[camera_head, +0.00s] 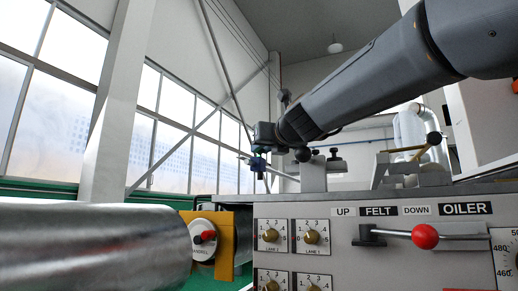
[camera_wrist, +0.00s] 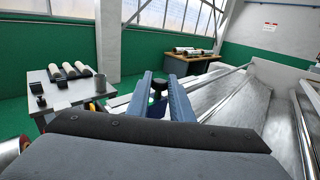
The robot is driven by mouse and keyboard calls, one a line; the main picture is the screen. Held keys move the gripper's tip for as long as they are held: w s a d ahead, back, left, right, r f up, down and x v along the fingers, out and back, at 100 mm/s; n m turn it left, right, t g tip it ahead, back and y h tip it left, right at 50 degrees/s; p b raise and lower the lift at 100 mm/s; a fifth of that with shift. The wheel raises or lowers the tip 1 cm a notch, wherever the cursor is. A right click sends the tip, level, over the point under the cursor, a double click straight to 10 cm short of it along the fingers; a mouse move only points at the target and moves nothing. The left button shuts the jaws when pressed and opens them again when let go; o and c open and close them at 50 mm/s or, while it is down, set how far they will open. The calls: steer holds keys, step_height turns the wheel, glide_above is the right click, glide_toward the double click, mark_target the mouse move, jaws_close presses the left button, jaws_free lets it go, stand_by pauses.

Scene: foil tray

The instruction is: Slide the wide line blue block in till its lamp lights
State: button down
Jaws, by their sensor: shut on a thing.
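My gripper (camera_wrist: 160,82) shows in the wrist view as two long blue fingers, shut on a small dark knob (camera_wrist: 158,88) with a dark blue body below it. I take this to be the blue block (camera_wrist: 157,108); the fingers hide most of it. In the head view my gripper (camera_head: 258,166) is small and dark, beyond the back left edge of the machine top. The block's outline cannot be made out there. I cannot make out a slot or a lit lamp for the block in either view.
The machine panel (camera_head: 350,236) carries knobs and a red ball lever (camera_head: 424,236). A large metal roller (camera_head: 90,248) fills the lower left. In the wrist view, a metal trough (camera_wrist: 235,97) lies right of the fingers, and a table (camera_wrist: 68,95) with rollers stands left.

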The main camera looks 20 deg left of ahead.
steer(key=c, duration=1.6)
jaws_free()
steer(key=shift+v, duration=3.95)
